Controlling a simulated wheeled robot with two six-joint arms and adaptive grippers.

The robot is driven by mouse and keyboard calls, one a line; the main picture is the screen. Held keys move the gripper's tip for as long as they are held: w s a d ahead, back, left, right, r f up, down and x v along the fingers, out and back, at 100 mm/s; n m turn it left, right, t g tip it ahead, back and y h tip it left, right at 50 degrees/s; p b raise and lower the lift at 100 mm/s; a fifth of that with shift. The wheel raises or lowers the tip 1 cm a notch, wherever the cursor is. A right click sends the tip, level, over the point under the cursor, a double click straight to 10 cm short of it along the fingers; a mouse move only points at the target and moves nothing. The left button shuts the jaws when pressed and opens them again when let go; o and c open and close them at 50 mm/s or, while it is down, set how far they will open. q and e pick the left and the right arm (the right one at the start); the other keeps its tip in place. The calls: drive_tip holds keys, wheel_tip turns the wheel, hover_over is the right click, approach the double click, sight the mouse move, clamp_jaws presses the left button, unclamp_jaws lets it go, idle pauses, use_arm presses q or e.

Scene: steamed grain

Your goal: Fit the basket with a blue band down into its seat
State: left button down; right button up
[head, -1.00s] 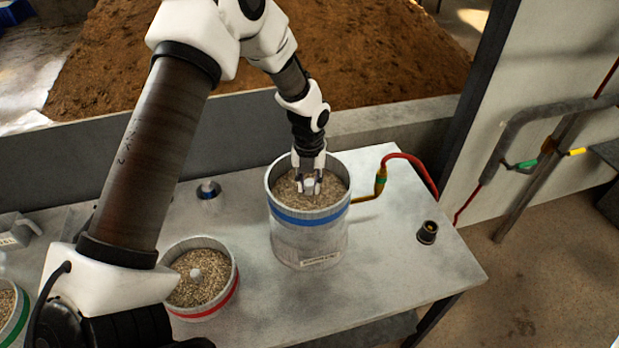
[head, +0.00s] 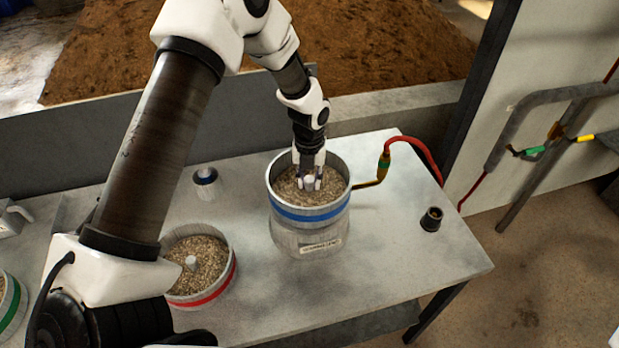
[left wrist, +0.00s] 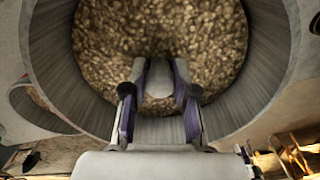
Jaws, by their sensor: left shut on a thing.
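The basket with a blue band (head: 310,213) is a grey cylinder filled with pale grain. It stands roughly upright in the head view, over a grey labelled pot (head: 305,240). The basket's lower part is hidden by the pot, and I cannot tell how much gap is left. My left gripper (head: 310,184) reaches down inside the basket's rim and is shut on its pale central post. The left wrist view shows the fingers (left wrist: 159,92) on either side of the post, with grain (left wrist: 215,35) around it. My right gripper is not in view.
A red-banded basket of grain (head: 205,298) stands at lower left, partly behind my left arm. A green-banded one (head: 10,312) is at the left edge. A small dark-ringed post (head: 205,178), a black socket (head: 431,219) and a red hose (head: 420,147) are around. The table's right front is clear.

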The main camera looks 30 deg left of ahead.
use_arm(q)
drive_tip(key=shift+f, duration=0.15)
idle(0.4)
drive_tip(key=shift+f, duration=0.75)
idle(0.6)
drive_tip(key=c, duration=0.8)
unclamp_jaws()
drive_tip(key=shift+s+d, duration=0.1)
